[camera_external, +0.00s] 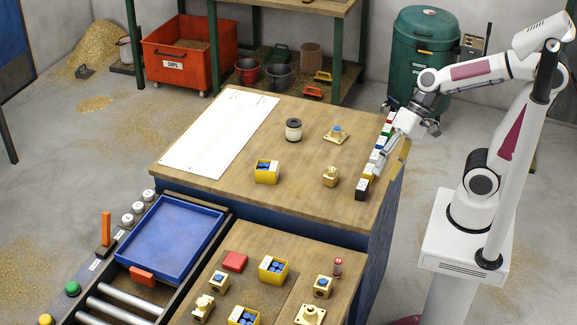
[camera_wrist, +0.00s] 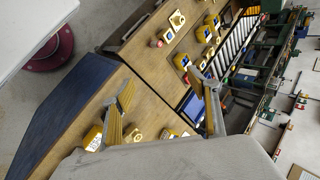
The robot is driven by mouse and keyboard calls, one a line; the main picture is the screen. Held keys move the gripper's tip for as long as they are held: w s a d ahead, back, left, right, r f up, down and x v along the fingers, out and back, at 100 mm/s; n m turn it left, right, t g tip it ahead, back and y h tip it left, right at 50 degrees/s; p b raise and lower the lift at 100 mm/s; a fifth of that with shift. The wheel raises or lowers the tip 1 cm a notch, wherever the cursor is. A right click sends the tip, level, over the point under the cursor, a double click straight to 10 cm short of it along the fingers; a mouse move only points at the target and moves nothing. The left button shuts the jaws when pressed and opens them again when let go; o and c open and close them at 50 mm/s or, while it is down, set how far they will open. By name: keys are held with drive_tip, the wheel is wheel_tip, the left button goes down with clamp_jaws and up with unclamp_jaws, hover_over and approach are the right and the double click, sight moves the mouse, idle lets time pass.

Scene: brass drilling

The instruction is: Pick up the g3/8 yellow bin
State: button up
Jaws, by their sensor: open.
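Several yellow bins holding blue pieces are in view.
The upper table (camera_external: 215,192) also carries a white sheet (camera_external: 220,130), a dark-and-white spool (camera_external: 293,130) and brass fittings (camera_external: 331,176). A blue tray (camera_external: 170,240) sits on the conveyor at left. Brass parts and a red block (camera_external: 235,261) share the lower table.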

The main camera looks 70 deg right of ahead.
drive_tip(key=w+a+r+m+t+y, duration=0.1)
drive_tip(key=w+a+r+m+y, duration=0.1)
drive_tip(key=w+a+m+y, duration=0.5)
drive_tip(key=m+t+h, duration=0.6)
drive_tip(key=m+t, duration=0.2)
drive_tip(key=m, duration=0.7)
hover_over(277, 166)
drive_tip(key=s+a, duration=0.7)
wheel_tip(277, 166, down, 8)
drive_tip(key=f, duration=0.1)
drive_tip(key=w+d+f+m+h, duration=0.1)
drive_tip(key=d+f+m, duration=0.1)
drive_tip(key=w+d+f+m+h, duration=0.1)
drive_tip(key=d+f+m+h, duration=0.1)
drive_tip(key=d+f, duration=0.1)
drive_tip(key=w+d+f+m+h, duration=0.1)
drive_tip(key=d+f+m, duration=0.1)
drive_tip(key=shift+d+f+t+h, duration=0.3)
drive_tip(key=shift+d+f+h, duration=0.1)
drive_tip(key=shift+w, duration=0.15)
drive_tip(key=shift+x, duration=1.25)
